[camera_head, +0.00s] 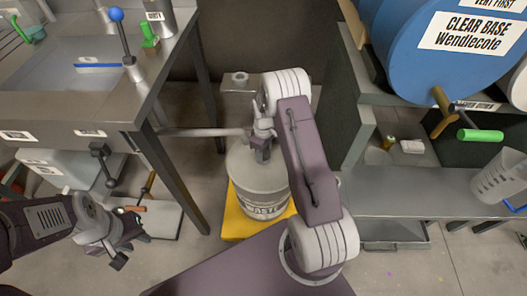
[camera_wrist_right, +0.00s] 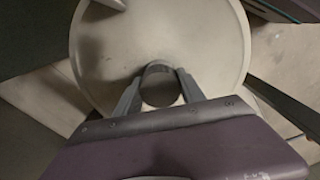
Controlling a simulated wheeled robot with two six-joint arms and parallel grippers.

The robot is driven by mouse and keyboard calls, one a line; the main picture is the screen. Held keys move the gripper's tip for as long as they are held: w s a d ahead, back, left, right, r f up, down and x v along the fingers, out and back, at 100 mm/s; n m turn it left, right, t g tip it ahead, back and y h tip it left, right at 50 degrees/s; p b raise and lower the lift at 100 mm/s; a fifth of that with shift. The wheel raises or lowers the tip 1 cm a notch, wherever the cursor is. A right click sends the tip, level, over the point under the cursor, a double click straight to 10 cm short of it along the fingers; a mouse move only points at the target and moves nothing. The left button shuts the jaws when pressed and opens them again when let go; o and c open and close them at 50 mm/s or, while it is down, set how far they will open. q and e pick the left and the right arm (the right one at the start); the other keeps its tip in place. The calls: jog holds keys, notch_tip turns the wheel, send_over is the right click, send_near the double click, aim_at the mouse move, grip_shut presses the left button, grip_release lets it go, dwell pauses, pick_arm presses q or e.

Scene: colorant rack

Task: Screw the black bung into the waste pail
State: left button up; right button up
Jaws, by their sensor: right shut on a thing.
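The waste pail (camera_head: 240,172) is a pale round drum labelled WASTE, standing on a yellow base (camera_head: 232,222) on the floor. My right gripper (camera_head: 262,152) points down at its top. In the right wrist view the pail's pale round lid (camera_wrist_right: 205,50) fills the middle. There my right gripper (camera_wrist_right: 160,88) is shut on a dark round piece, the black bung (camera_wrist_right: 160,90), at the lid. Whether the bung is seated in the opening or just above it I cannot tell. My left gripper (camera_head: 130,248) is open and empty at the lower left, away from the pail.
A metal bench (camera_head: 165,95) with a dark leg stands left of the pail. A grey pipe (camera_head: 200,132) runs behind the pail's top. At right are a grey shelf (camera_head: 400,195), a blue CLEAR BASE drum (camera_head: 440,75) and a clear jug (camera_head: 497,180).

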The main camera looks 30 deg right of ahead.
jog(key=m+p, duration=0.1)
jog(key=m, duration=0.2)
jog(key=m+p, duration=0.1)
jog(key=m, duration=0.2)
jog(key=shift+r+m, duration=0.2)
jog(key=shift+m, duration=1.1)
jog(key=shift+f+m, duration=0.25)
jog(key=shift+m, duration=0.65)
jog(key=o, duration=1.3)
